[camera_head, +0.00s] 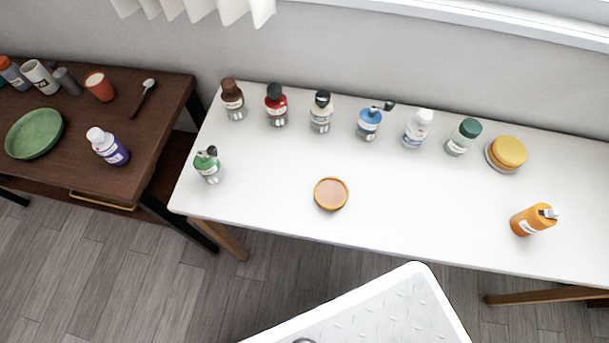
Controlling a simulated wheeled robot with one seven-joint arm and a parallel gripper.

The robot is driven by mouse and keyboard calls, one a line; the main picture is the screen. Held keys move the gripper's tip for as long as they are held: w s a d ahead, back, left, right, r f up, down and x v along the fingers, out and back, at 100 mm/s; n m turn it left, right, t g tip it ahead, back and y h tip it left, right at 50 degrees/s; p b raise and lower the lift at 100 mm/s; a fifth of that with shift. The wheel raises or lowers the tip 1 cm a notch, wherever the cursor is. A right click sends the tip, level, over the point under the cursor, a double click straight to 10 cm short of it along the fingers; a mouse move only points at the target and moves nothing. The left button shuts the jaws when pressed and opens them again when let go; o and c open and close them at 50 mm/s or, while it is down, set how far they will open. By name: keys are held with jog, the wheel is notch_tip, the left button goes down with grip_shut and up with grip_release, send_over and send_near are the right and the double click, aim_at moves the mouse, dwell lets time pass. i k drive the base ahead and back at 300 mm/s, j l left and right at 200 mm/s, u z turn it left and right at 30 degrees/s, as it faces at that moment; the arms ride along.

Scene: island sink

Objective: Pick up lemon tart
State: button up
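A small round tart-like thing (331,194) with a golden-brown rim and a smooth pinkish-tan middle lies flat on the white table (270,205), left of its middle and towards the front edge. It looks most like the lemon tart, though its filling is not clearly yellow. A round yellow-topped thing (508,151) with a pale rim sits at the back right of the same table; I cannot tell whether it is food or a lidded jar. My gripper is not in view.
Several bottles, including a red one (276,107) and a blue one (369,123), line the table's back. A green bottle (208,166) stands left, an orange one (532,220) right. A brown table (90,190) holds a green bowl (35,134). Table space around the tart-like thing is clear.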

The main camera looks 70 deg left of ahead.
aim_at(330, 193)
jog(key=u, duration=2.05)
jog(key=k+j+u, duration=0.35)
jog(key=k+j, duration=0.05)
jog(key=k, duration=0.05)
